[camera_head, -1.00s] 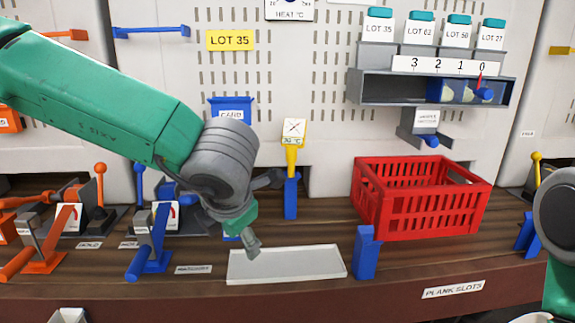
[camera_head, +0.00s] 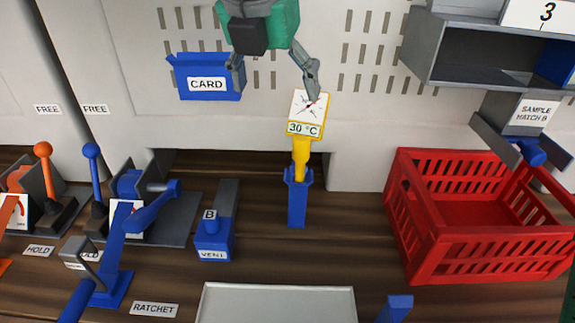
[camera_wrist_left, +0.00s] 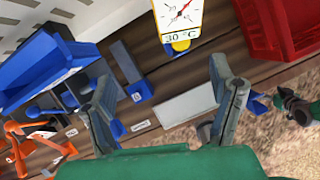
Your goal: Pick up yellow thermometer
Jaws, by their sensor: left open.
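The yellow thermometer (camera_head: 301,150) stands upright in a blue holder (camera_head: 297,203) on the wooden bench. Its square white dial sits on top, with a label reading 30 °C. My left gripper (camera_head: 274,82) is open and empty, above and to the left of the dial. Its right finger is close to the dial's top edge; I cannot tell whether they touch. In the left wrist view the thermometer (camera_wrist_left: 179,22) shows at the top, beyond the open fingers of the left gripper (camera_wrist_left: 170,88). The yellow stem is mostly hidden there.
A red crate (camera_head: 440,255) stands to the right. A blue card holder (camera_head: 183,84) is on the wall at left. Blue levers (camera_head: 120,245) and a small vent block (camera_head: 213,240) stand left of the thermometer. A pale tray (camera_head: 275,289) lies in front.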

